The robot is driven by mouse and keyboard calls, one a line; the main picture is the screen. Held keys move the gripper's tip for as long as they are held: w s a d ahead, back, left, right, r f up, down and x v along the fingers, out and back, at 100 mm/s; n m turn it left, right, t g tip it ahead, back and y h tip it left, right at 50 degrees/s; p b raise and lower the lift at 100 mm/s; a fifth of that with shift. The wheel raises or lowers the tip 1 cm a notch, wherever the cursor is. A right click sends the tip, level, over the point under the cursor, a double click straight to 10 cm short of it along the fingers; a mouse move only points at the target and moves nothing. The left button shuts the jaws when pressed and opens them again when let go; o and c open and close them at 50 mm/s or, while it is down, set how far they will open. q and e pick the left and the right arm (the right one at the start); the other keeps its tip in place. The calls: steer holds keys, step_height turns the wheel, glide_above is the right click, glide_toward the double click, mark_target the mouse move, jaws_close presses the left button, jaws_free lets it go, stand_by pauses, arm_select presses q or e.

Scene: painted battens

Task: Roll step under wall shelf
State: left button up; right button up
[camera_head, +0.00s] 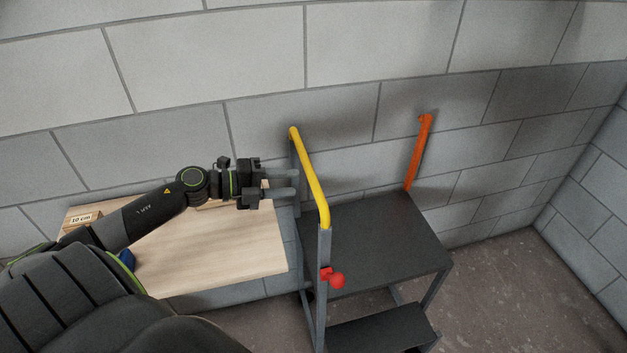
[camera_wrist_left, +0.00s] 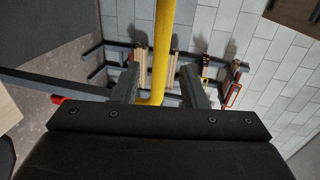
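The rolling step is a dark grey frame with a top platform (camera_head: 385,240) and a lower tread (camera_head: 380,328). Its yellow handrail (camera_head: 310,180) rises on the left side, with a red knob (camera_head: 337,280) on the post below. My left gripper (camera_head: 295,184) is at the left of the handrail, its fingers apart and pointing toward it. In the left wrist view the yellow rail (camera_wrist_left: 163,50) shows between the two fingers (camera_wrist_left: 158,88), which are not closed on it. I cannot clearly identify the wall shelf; a brown panel (camera_wrist_left: 295,12) shows at upper right there. My right gripper is out of view.
A wooden tabletop (camera_head: 240,240) lies left of the step, bearing a block labelled "10 cm" (camera_head: 82,219) and a blue item (camera_head: 126,259). An orange batten (camera_head: 418,152) stands against the block wall behind the platform. Bare floor (camera_head: 530,290) is right of the step.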

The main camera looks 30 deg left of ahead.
mark_target(314, 182)
arm_select(q)
steer(key=shift+p+x, duration=1)
steer(key=shift+x, duration=2.45)
jaws_close()
